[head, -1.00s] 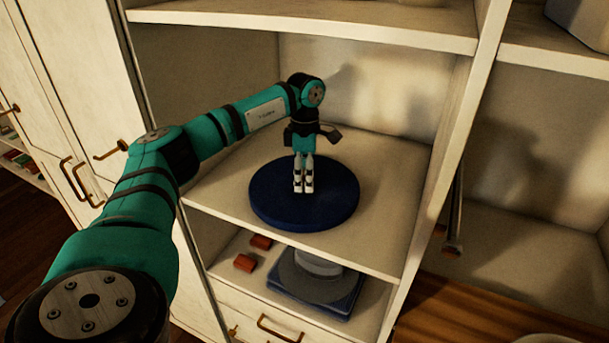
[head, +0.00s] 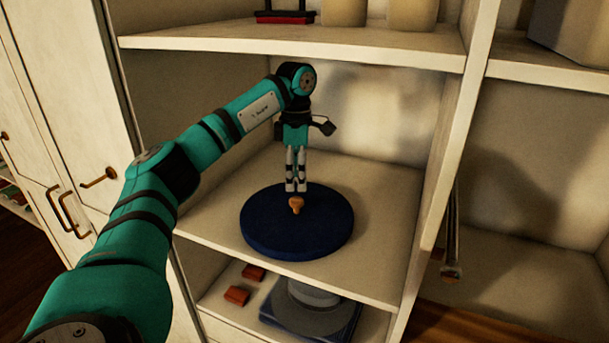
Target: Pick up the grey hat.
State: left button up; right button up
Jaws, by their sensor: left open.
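No object is clearly a grey hat. A grey round item with a paler raised middle (head: 318,318) lies on a blue flat item in the lower compartment, partly hidden by the shelf edge; I cannot tell if it is a hat. My left gripper (head: 297,186) points down, open and empty, inside the middle compartment. It is just above a small orange-brown knob (head: 296,205) on a round dark blue disc (head: 270,238), which lies flat on the shelf. My right gripper is out of view.
The cabinet shelf (head: 385,205) has bare room right of the disc. An upper shelf (head: 300,42) and a right divider (head: 436,190) bound the compartment. Two orange-red blocks (head: 237,296) lie below. A wooden surface (head: 465,328) is at lower right.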

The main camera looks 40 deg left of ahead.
aim_at(306, 310)
jog(key=k, duration=1)
